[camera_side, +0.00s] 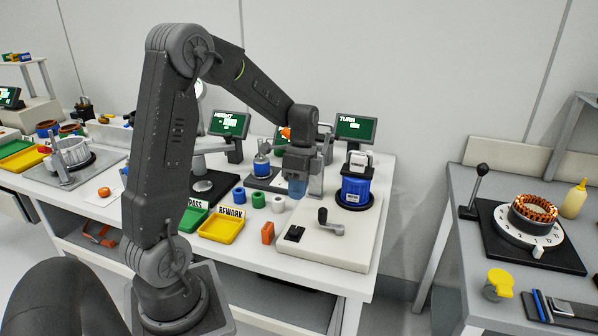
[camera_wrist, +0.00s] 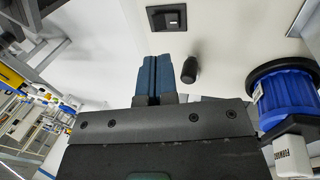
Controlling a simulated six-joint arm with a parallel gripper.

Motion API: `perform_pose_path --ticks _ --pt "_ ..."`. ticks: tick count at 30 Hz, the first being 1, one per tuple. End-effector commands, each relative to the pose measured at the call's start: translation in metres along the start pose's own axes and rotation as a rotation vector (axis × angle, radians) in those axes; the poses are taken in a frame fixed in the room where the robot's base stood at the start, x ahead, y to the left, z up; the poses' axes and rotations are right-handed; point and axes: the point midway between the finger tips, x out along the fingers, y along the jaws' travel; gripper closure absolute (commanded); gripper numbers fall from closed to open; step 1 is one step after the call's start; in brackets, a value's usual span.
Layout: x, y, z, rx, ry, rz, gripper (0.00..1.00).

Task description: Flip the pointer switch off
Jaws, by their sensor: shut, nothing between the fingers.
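A small black square switch (camera_side: 294,233) is set in the front left of the pale base plate (camera_side: 310,251). It also shows in the wrist view at the top (camera_wrist: 167,18), with a dark rocker in its frame. Which way the rocker is tipped is too small to tell. My gripper (camera_side: 296,188) hangs above the plate, behind and above the switch and apart from it. In the wrist view, its blue fingers (camera_wrist: 158,76) are shut together and empty, pointing toward the switch side.
A crank with a black knob (camera_side: 322,215) stands right of the switch; its knob (camera_wrist: 189,70) appears beside my fingers. A blue stator housing (camera_side: 356,188) stands at the back right.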

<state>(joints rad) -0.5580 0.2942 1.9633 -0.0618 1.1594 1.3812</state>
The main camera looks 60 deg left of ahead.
Motion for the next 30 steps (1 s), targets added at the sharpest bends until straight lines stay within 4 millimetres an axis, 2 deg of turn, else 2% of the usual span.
perform_pose_path --ticks 3,9,22,30 --pt "-0.024 0.0 0.0 0.0 0.001 -0.004 1.0" --pt "-0.047 0.0 0.0 0.0 0.0 0.0 1.0" --pt "-0.052 0.001 0.0 0.001 0.0 0.004 1.0" --pt "-0.054 -0.014 0.001 -0.005 0.005 0.098 1.0"
